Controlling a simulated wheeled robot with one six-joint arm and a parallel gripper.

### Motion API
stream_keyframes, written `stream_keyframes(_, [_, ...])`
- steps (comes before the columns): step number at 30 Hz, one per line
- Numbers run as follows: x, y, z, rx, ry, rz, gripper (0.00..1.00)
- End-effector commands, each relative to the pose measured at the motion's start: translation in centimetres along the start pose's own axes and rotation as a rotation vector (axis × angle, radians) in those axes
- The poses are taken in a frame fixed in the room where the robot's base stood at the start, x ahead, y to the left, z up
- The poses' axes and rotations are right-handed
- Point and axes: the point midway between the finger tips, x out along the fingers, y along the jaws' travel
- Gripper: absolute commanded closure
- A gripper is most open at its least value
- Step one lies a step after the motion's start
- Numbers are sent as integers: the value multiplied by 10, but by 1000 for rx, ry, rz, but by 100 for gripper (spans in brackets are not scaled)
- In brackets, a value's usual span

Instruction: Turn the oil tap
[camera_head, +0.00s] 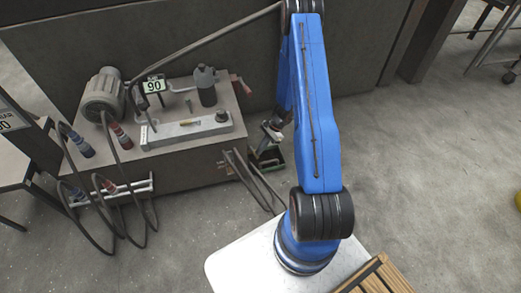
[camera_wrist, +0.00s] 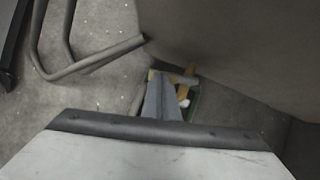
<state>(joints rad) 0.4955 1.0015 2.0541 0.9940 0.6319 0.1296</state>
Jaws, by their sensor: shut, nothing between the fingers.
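My gripper (camera_wrist: 161,82) is shut and empty in the wrist view, its grey fingers pointing down over a small green-edged tray. Yellow-orange pieces (camera_wrist: 190,70) show just right of the fingertips, close to the machine's side; contact cannot be told, nor whether they belong to the oil tap. In the head view my gripper (camera_head: 272,131) is small and partly hidden by my blue arm, at the right end of the machine cabinet (camera_head: 170,178). The green tray (camera_head: 269,156) is on the floor below it. No oil tap can be made out clearly.
The cabinet carries a grey motor (camera_head: 103,95), a dark bottle (camera_head: 206,87), a metal bar (camera_head: 187,129) and a "90" sign (camera_head: 154,86). A red-handled lever (camera_head: 241,86) sticks out at its right. The floor at right is mostly clear.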

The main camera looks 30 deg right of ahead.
Motion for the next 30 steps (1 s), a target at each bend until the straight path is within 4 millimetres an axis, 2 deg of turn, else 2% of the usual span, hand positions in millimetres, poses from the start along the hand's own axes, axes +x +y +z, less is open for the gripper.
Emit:
stream_keyframes(6, [9,5,14,-1,0,1,100])
stream_keyframes(17, [8,5,12,0,-1,1,100])
stream_keyframes(30, [1,-2,1,0,-1,1,100])
